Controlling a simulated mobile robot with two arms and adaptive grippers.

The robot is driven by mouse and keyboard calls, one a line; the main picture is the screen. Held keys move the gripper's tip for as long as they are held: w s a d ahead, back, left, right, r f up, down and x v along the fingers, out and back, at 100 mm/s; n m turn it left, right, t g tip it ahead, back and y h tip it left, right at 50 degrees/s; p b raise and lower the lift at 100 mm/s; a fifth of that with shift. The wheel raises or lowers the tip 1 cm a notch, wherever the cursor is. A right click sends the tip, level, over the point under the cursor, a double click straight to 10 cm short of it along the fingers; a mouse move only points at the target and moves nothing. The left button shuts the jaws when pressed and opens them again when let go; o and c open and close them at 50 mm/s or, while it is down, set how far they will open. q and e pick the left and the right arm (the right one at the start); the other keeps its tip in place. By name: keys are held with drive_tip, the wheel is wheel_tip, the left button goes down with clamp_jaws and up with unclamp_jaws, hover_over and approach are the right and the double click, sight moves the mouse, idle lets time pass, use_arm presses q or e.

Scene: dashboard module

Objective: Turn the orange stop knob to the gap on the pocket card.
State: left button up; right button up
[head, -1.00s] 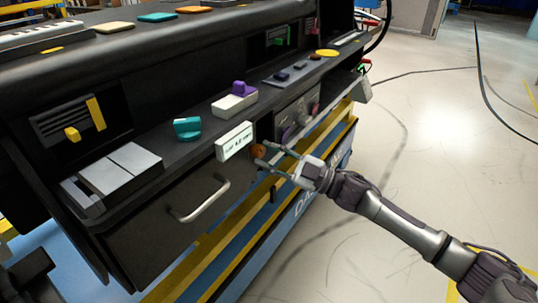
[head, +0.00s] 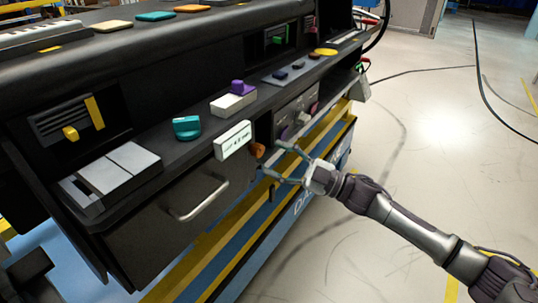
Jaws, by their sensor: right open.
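The orange stop knob (head: 257,150) sits on the dark front of the dashboard module, just right of a white card (head: 233,140). The card carries small dark marks that are too small to read. My right gripper (head: 271,160) is open, its two fingers spread and pointing at the knob from the right. The fingertips are close to the knob, one above and one below; I cannot tell whether they touch it. My left gripper is not in view.
A drawer with a silver handle (head: 197,199) is below left of the card. A teal knob (head: 187,127) and a purple-topped white block (head: 235,102) stand on the ledge above. A yellow rail (head: 228,240) runs below.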

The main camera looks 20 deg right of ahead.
drive_tip(key=v, duration=0.9)
drive_tip(key=shift+s+d, duration=0.1)
